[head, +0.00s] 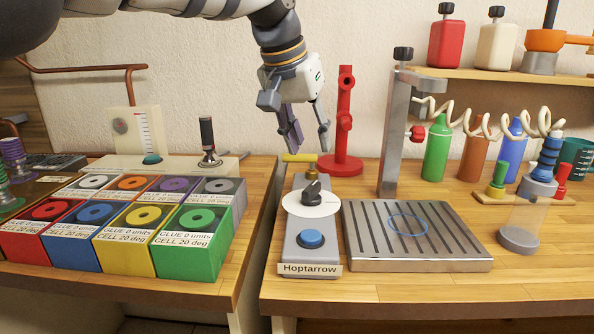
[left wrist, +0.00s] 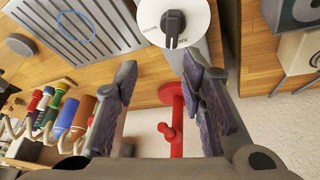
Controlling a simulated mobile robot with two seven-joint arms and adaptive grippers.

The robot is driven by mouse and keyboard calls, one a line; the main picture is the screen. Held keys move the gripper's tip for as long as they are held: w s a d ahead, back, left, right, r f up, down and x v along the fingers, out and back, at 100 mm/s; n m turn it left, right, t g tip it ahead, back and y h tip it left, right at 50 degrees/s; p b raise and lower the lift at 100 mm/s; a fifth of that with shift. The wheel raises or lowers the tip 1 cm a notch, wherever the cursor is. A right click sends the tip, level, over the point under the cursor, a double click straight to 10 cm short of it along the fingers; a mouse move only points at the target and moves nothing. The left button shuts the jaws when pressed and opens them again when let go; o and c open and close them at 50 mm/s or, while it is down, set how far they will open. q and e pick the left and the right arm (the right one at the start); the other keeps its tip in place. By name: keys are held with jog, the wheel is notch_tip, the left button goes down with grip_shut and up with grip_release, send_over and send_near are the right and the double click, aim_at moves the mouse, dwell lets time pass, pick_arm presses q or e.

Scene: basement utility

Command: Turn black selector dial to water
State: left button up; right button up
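The black selector dial (head: 312,192) sits on a round white plate (head: 298,206) on the grey Hoptarrow panel (head: 305,262). In the left wrist view the dial (left wrist: 173,27) shows near the top, just beyond the fingertips. My right gripper is not in view.
A blue button (head: 310,238) and a brass valve with yellow handle (head: 300,158) are on the panel. A red stand (head: 345,120) is close behind. A slotted drip tray (head: 420,258) and metal column (head: 397,140) stand right. Coloured boxes (head: 120,260) fill the left table.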

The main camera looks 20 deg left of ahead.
aim_at(311, 186)
pick_arm(q)
jog(key=shift+y, duration=0.5)
jog(key=x, duration=0.7)
jog(key=s+a+x, duration=0.1)
jog(key=x, duration=0.3)
jog(key=shift+f+b, duration=0.3)
jog(key=shift+b, duration=0.05)
jog(key=shift+c, duration=0.3)
grip_shut()
